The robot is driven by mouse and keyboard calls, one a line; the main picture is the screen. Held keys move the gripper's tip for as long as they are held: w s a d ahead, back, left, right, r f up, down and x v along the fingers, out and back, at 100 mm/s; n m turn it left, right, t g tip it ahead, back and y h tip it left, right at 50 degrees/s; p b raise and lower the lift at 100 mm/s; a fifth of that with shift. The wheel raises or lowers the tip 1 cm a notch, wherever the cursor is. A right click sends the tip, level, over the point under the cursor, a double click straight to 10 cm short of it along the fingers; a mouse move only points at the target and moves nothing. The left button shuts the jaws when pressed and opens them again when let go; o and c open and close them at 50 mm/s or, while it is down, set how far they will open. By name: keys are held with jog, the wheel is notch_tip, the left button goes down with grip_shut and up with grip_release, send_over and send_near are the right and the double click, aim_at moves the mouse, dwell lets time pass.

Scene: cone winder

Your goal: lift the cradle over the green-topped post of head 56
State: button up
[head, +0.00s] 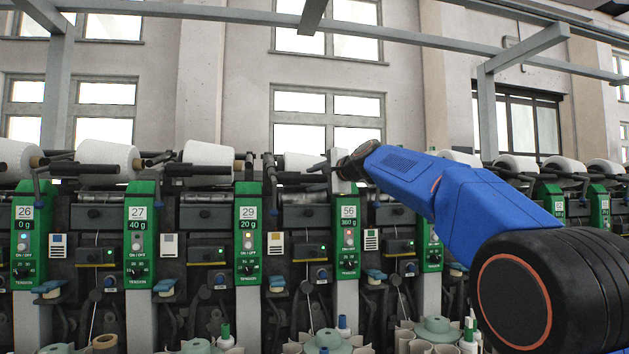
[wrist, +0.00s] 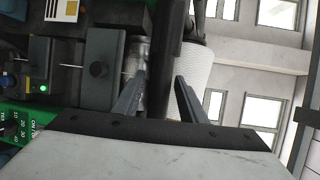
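A white yarn cone (wrist: 196,72) lies behind the right finger. The cradle's far parts are hidden.
Green posts of heads 29 (head: 248,232), 27 (head: 138,235) and 26 (head: 25,235) stand to the left, with white cones and dark cradle arms between them. A green panel (wrist: 22,114) shows at the wrist view's lower left. Grey overhead rails (head: 390,38) cross above.

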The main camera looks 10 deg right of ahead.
grip_shut()
notch_tip(320, 180, up, 10)
jog(key=s, duration=0.1)
jog(key=shift+s+r, duration=0.2)
jog(key=shift+s, duration=0.2)
grip_release()
jog(key=v, duration=1.7)
jog(key=shift+s, duration=0.2)
jog(key=shift+d, duration=0.1)
dwell(0.6)
